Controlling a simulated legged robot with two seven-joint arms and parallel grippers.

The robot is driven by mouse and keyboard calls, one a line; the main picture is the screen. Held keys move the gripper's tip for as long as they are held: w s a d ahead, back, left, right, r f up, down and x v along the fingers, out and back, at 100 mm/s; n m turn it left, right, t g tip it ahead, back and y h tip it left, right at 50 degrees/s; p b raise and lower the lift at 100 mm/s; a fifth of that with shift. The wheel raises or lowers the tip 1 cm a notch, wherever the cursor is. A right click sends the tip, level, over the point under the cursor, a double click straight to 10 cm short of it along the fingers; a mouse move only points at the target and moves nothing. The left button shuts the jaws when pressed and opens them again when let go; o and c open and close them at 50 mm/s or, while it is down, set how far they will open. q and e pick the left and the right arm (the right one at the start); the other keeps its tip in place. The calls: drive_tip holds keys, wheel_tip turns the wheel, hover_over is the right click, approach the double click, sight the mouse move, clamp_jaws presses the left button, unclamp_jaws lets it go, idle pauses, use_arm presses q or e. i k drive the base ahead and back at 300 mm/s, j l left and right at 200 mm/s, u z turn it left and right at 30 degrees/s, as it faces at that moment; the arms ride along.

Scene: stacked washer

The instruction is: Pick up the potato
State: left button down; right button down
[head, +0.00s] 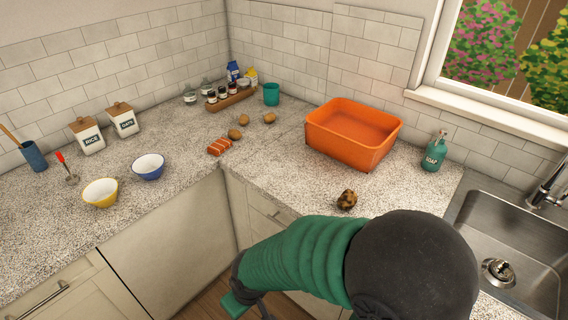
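A dark brown, mottled lump (346,199), possibly a potato, lies on the counter near its front edge, in front of the orange basin. Several smaller tan, potato-like items lie further back: one (234,134) by the orange-red sliced food, one (243,119) behind it, and one (269,117) to the right. My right arm reaches in from the lower right. Its gripper (250,306) is low at the bottom edge, in front of the cabinets and below the counter top, away from all of these. Its fingertips are cut off. My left gripper is not in view.
The orange basin (350,138) stands on the right counter, with a soap bottle (434,152) and the sink (520,255) further right. Bowls (148,167) and canisters (88,136) are on the left counter. The counter between the sliced food (219,146) and the dark lump is clear.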

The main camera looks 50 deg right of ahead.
sight(347, 201)
drive_tip(key=z, duration=2)
